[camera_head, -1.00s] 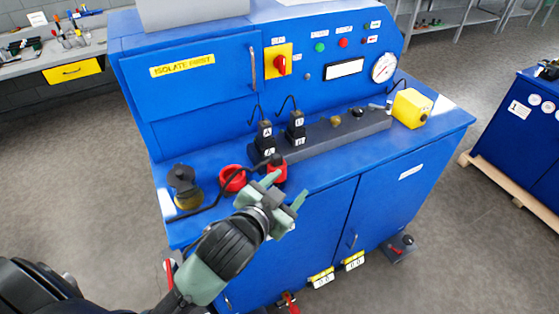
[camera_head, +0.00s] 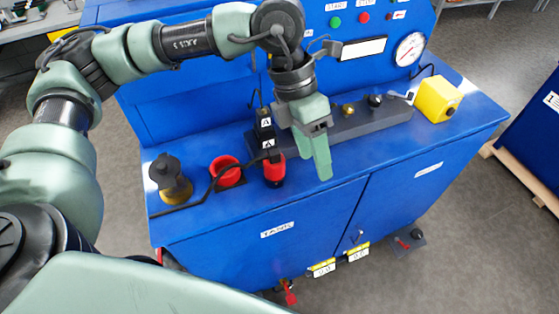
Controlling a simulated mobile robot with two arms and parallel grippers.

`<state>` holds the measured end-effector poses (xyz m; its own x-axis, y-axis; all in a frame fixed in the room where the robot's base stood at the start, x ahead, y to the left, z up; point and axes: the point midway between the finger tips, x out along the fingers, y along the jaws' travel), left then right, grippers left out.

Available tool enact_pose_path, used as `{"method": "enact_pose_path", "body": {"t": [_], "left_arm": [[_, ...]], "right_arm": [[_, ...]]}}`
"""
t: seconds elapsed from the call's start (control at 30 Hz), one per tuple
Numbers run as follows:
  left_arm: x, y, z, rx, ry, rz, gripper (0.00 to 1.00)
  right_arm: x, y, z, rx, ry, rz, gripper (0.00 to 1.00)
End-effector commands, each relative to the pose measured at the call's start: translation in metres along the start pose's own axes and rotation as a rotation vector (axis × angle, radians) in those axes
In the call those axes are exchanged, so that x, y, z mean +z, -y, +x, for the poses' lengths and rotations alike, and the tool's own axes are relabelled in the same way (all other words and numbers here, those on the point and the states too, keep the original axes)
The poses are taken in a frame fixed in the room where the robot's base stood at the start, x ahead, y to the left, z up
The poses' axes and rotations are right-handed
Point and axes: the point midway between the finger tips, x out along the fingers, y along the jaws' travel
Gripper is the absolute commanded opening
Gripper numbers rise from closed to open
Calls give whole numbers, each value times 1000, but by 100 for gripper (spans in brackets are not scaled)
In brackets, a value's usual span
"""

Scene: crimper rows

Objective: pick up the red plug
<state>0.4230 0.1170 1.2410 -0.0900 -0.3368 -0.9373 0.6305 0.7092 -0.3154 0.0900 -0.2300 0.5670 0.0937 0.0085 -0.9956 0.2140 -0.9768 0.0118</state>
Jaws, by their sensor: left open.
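The red plug (camera_head: 275,173) stands upright on the blue bench top, with a dark band at its lower end and a black cable running left from it. My left gripper (camera_head: 319,165) comes down from above, just right of the plug, its fingers pointing downward. It is open, though the fingers overlap in this view; nothing shows between them. The gripper appears apart from the plug. My right gripper is not in view.
A red ring-shaped socket (camera_head: 227,173) and a black-and-brass fitting (camera_head: 170,178) sit left of the plug. Behind are a black connector marked A (camera_head: 266,132) and a dark grey strip (camera_head: 372,122). A yellow box (camera_head: 437,99) stands at right.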

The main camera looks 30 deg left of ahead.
Motion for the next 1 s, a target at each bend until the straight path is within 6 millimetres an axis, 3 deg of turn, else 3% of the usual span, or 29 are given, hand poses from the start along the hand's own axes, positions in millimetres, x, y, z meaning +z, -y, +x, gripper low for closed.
{"method": "enact_pose_path", "body": {"t": [0.03, 0.1, 0.2, 0.4, 0.77, 1.0], "left_arm": [[-14, -38, 2, 117, -37, -37, 57], [-29, -68, 6, 215, -79, -75, 57], [-40, -88, 12, 272, -106, -99, 57], [-50, -105, 19, 323, -126, -123, 57], [-56, -116, 44, 331, -135, -128, 57], [-60, -127, 76, 330, -135, -128, 57]], "right_arm": [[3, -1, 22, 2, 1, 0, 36], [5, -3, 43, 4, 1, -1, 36], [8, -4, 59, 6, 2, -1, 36], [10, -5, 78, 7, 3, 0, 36], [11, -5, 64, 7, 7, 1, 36], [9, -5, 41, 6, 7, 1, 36]]}}
